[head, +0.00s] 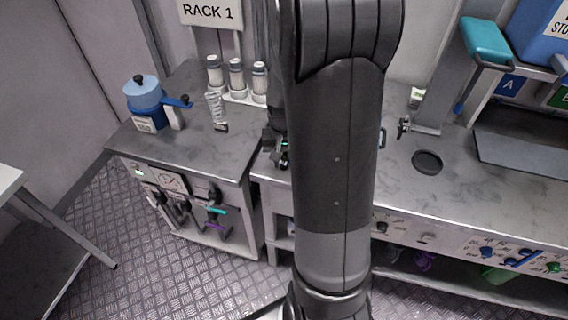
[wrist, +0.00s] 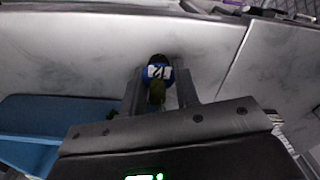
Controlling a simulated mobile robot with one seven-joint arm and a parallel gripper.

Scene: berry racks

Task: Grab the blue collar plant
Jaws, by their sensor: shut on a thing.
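The blue collar plant (wrist: 158,72) shows in the wrist view with a blue collar, a white tag reading 12, upside down in the picture, and a dark olive-green part below. My gripper (wrist: 158,92) has one finger on each side of it and is shut on it. Its lower part is partly hidden by the gripper body. In the head view my arm fills the middle and hides the plant; a dark piece with a small green light, seemingly part of my gripper, shows at the arm's left edge.
A grey counter (head: 505,185) with a dark round disc (head: 427,162) lies right of my arm. A blue flat thing (wrist: 50,115) lies left in the wrist view.

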